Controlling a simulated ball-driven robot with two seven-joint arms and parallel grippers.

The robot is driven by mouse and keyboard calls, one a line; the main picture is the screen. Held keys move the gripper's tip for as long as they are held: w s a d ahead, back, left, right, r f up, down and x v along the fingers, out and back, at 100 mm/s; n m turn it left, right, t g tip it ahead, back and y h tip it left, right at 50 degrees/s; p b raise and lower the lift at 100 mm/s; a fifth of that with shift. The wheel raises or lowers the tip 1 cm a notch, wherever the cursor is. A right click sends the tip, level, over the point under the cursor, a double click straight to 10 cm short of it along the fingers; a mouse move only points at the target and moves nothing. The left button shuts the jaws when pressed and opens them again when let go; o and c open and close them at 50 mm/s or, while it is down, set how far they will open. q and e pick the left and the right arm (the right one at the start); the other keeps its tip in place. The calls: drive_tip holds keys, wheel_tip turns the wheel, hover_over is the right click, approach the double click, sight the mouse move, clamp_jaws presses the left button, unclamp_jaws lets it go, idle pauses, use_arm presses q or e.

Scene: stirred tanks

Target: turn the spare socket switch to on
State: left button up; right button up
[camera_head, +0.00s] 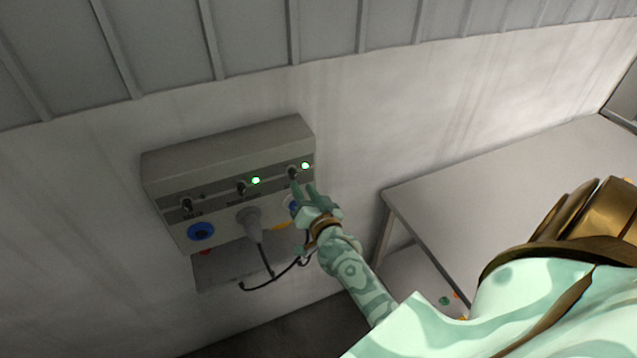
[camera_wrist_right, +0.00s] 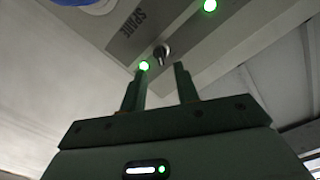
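The socket box (camera_head: 225,150) is mounted on the wall, with three dark switches along its front. The spare switch (camera_head: 293,172) is the right one in the head view, with a lit green lamp (camera_head: 305,165) beside it. In the right wrist view the spare switch (camera_wrist_right: 161,50) shows as a small metal lever by the SPARE label (camera_wrist_right: 140,18), and its lamp (camera_wrist_right: 143,66) glows green. My right gripper (camera_head: 304,188) is open and empty just in front of the spare switch; its fingertips (camera_wrist_right: 160,68) stand apart, close below the lever. Contact is not clear. My left gripper is out of view.
The middle switch (camera_head: 241,188) has a lit green lamp; the left switch (camera_head: 187,204) shows no green light. A grey plug (camera_head: 249,222) with a black cable sits in the middle socket. The left blue socket (camera_head: 201,231) is empty. A grey table (camera_head: 480,180) stands right.

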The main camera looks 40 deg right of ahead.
drive_tip(key=b+v, duration=0.1)
drive_tip(key=v, duration=1)
drive_tip(key=shift+d, duration=0.1)
